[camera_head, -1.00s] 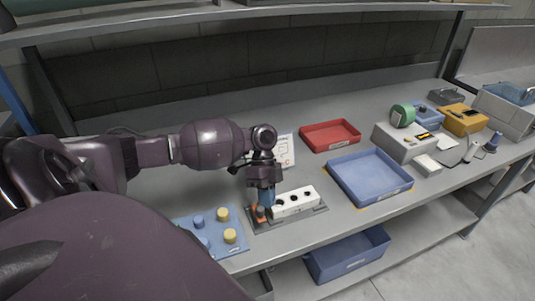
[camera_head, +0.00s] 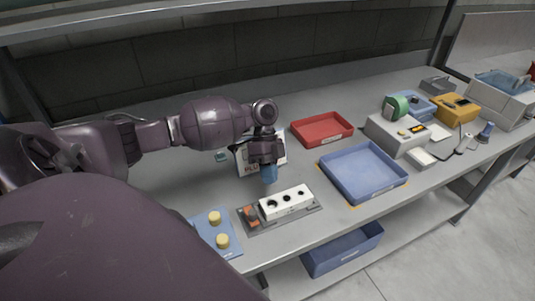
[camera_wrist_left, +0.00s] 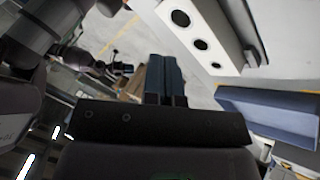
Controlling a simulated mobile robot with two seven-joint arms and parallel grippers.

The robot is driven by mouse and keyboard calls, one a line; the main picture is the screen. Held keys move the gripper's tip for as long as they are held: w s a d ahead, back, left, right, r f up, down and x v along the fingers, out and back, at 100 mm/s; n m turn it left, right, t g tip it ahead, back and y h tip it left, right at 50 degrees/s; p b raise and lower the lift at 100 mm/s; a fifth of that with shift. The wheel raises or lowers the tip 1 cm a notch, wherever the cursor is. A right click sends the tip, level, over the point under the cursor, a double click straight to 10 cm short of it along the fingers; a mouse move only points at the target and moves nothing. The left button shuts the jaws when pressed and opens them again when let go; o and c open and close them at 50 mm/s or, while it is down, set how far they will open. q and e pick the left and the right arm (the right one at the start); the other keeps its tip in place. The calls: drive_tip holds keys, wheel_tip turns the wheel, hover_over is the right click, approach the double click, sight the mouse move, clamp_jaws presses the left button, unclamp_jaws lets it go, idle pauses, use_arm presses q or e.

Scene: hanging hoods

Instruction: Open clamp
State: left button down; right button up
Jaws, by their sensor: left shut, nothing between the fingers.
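The clamp (camera_head: 250,214) is an orange and dark part at the left end of a grey base plate (camera_head: 290,216) in the head view. A white block (camera_head: 286,202) with several dark round holes sits on the plate beside it. I cannot tell whether the clamp is open or closed. My left gripper (camera_head: 269,177) has blue fingers, shut and empty. It hangs above the bench behind the block, apart from the clamp. The left wrist view shows the shut blue fingers (camera_wrist_left: 165,76) and the white block (camera_wrist_left: 203,36). My right gripper is not in view.
A blue mat (camera_head: 232,250) with yellow pegs lies left of the plate. A white sign (camera_head: 247,163) stands behind the gripper. A red tray (camera_head: 322,130) and a blue tray (camera_head: 362,174) are to the right. Devices fill the far right bench.

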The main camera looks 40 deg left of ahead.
use_arm(q)
drive_tip(key=shift+w+d+v, duration=0.1)
drive_tip(key=shift+w+v, duration=0.05)
drive_tip(key=shift+v, duration=1.25)
drive_tip(key=shift+w+d+v, duration=0.1)
drive_tip(key=shift+v, duration=1.25)
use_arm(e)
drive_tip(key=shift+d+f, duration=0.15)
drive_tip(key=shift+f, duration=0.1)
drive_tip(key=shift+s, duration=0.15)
